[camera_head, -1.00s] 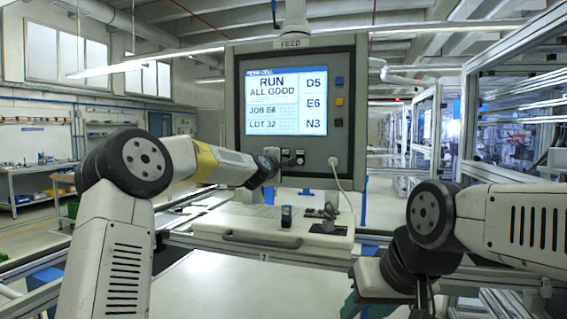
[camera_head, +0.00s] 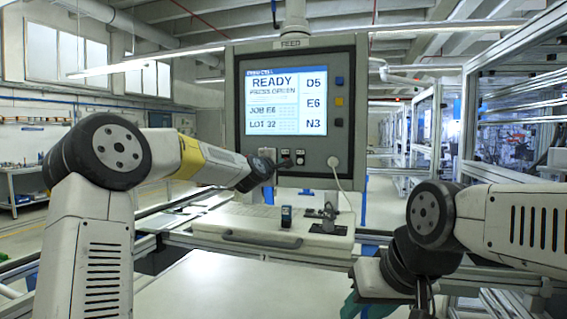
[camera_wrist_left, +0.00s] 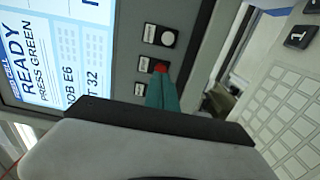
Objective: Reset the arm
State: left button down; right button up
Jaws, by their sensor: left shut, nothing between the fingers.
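The grey feed panel (camera_head: 350,140) stands ahead with its screen (camera_head: 285,105) reading READY, PRESS GREEN, JOB E6, LOT 32. My left gripper (camera_head: 276,164) is at the panel's lower row of controls, on its left part. In the left wrist view, the teal fingers (camera_wrist_left: 161,90) are shut and empty, with their tips at a red button (camera_wrist_left: 160,66). I cannot tell whether they touch it. A pale round control (camera_wrist_left: 168,38) sits beside the red button. My right gripper (camera_head: 354,304) shows only partly as teal at the bottom; its opening is hidden.
A white keyboard desk (camera_head: 225,222) with a front handle, a small dark device (camera_head: 286,216) and a metal fixture (camera_head: 328,218) stands below the panel. A white cable (camera_head: 343,190) hangs from the panel. A pale table top (camera_head: 230,290) in front is clear.

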pick_arm(q)
jog(key=shift+s+a, duration=0.1)
jog(key=shift+s, duration=0.25)
jog(key=shift+s, duration=0.1)
jog(key=s+f+m+g, duration=0.2)
jog(key=s+m, duration=0.2)
jog(key=s, duration=0.4)
jog(key=s+f+m+g, duration=0.2)
jog(key=s+m+g, duration=0.15)
jog(key=s, duration=0.35)
jog(key=s+a+f+m+g+y, duration=0.1)
jog(key=s+a+f, duration=0.3)
jog(key=s, duration=0.7)
jog(key=s+a+f+m+g+y, duration=0.1)
jog(key=s+a+f+m, duration=0.3)
jog(key=s, duration=0.6)
jog(key=s+a+f+m+g+y, duration=0.1)
jog(key=s+a+f+m+g, duration=0.1)
jog(key=s+a+f, duration=0.4)
jog(key=s+f+g, duration=0.1)
jog(key=s, duration=0.4)
jog(key=shift+s+a, duration=0.25)
jog(key=shift+s, duration=0.05)
